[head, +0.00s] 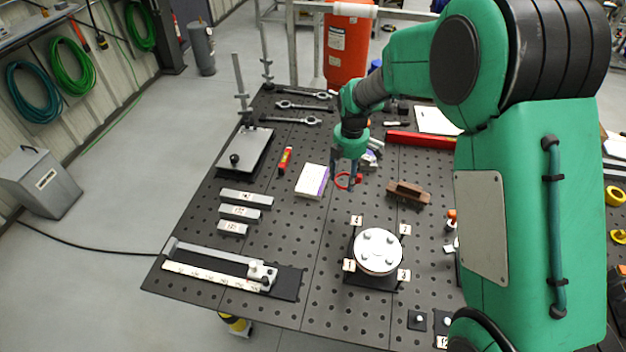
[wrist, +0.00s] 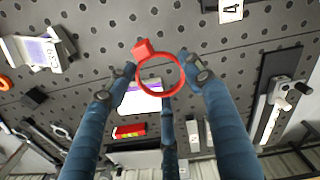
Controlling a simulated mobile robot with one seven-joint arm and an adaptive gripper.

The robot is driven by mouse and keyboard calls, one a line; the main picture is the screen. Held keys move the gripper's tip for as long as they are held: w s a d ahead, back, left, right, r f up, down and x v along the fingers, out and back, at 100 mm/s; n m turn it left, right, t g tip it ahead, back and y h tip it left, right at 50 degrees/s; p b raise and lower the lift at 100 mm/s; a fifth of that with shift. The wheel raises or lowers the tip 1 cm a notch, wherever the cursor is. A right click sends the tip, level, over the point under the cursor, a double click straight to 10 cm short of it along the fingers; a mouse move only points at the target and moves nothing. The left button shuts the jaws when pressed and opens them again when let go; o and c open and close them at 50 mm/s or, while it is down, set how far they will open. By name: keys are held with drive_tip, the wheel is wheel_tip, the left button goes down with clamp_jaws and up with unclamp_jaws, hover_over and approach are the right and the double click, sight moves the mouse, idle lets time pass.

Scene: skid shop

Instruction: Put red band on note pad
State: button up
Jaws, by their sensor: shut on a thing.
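The red band (head: 341,182) is a thin ring with a small square tab; in the wrist view (wrist: 141,48) it sits between the fingertips. My gripper (head: 342,178) is shut on the band and holds it above the table, to the right of the note pad. The note pad (head: 309,182) is a white block with a purple side, lying flat. In the wrist view the note pad (wrist: 132,103) shows beyond the band, partly hidden by a finger.
A red and black tool (head: 285,160) lies left of the pad. Metal blocks (head: 246,198) lie nearer the front, and a brown wooden piece (head: 408,192) lies to the right. A round flange (head: 378,251) stands in front. The perforated table (head: 305,234) is clear between them.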

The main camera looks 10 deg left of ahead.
drive_tip(key=s+a+n, duration=0.2)
drive_tip(key=s+a, duration=0.3)
drive_tip(key=a, duration=0.1)
wheel_tip(320, 180, down, 7)
drive_tip(key=shift+a, duration=0.25)
drive_tip(key=shift+w, duration=0.2)
hover_over(311, 179)
drive_tip(key=shift+f, duration=0.7)
drive_tip(key=shift+f, duration=1.8)
drive_tip(key=shift+f, duration=0.1)
drive_tip(key=o, duration=0.8)
